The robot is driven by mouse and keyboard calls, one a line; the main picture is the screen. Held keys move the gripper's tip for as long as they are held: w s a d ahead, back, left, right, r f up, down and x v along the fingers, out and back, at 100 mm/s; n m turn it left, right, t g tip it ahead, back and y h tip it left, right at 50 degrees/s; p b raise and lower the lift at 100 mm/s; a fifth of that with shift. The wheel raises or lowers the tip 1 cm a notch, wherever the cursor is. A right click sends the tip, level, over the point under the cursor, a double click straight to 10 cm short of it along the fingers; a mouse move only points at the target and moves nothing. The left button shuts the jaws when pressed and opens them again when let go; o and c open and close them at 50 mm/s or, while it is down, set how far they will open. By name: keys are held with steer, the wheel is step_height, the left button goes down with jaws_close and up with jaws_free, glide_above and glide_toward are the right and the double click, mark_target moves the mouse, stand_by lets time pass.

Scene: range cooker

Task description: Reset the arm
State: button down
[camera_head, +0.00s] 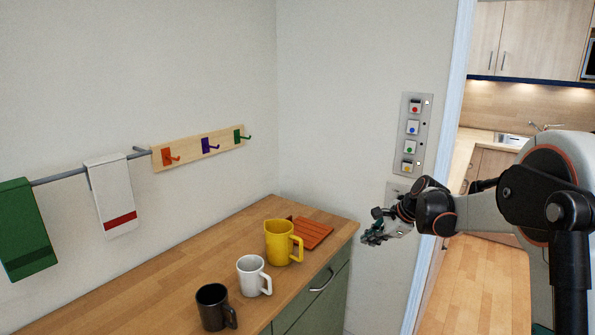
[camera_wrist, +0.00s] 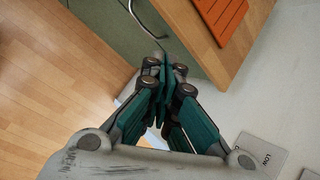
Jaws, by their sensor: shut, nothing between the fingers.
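My gripper (camera_head: 372,238) is at the right in the head view, at the end of my raised arm. It hangs in the air to the right of the wooden counter (camera_head: 180,268), in front of the wall and below the button panel. In the wrist view my gripper (camera_wrist: 165,65) has its teal fingers together, with nothing between them.
A black mug (camera_head: 212,308), a white mug (camera_head: 250,277), a yellow jug (camera_head: 278,245) and an orange slatted mat (camera_head: 314,232) are on the counter. A button panel (camera_head: 413,134) and a hook rack (camera_head: 200,148) are on the walls. A door frame (camera_head: 449,110) stands near my arm.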

steer(key=s+a+r+n+h, duration=0.15)
steer(key=s+r+n, duration=0.3)
steer(key=s, duration=0.55)
steer(key=s+a+r+n+h, duration=0.15)
steer(key=s+r+n, duration=0.35)
steer(key=s, duration=0.6)
steer(key=s+f+n+t+h, duration=0.2)
steer(key=s+n, duration=0.6)
steer(key=s, duration=1.2)
step_height(320, 180, down, 2)
steer(key=shift+s+d+n, duration=0.2)
steer(key=shift+s+n, duration=0.1)
steer(key=shift+n, duration=0.05)
